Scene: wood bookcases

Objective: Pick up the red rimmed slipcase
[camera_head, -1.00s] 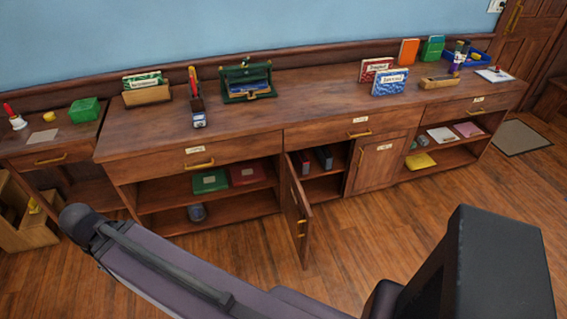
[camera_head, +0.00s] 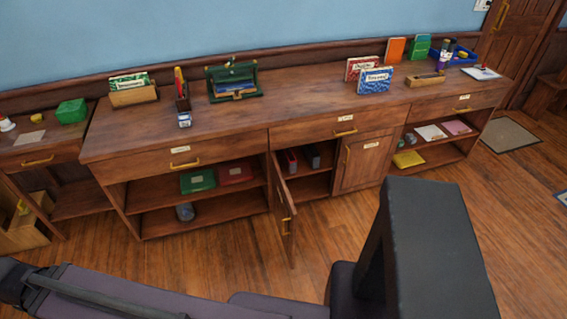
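I cannot tell for sure which thing is the red rimmed slipcase. A narrow upright case with red on it (camera_head: 291,161) stands in the open middle cupboard, and a dark bluish upright case (camera_head: 313,156) stands to its right. Both are small and dim. On the counter, a red and white upright case (camera_head: 361,67) stands behind a blue patterned one (camera_head: 376,80). My gripper is not in view; only links of my arm cross the bottom of the picture, well in front of the cupboard.
The cupboard door (camera_head: 284,213) stands open towards me. Green (camera_head: 198,181) and red (camera_head: 235,174) flat boxes lie on the left shelf, with a grey-blue cylinder (camera_head: 185,212) below. A closed door (camera_head: 359,164) is right of the opening. The floor in front (camera_head: 220,262) is clear.

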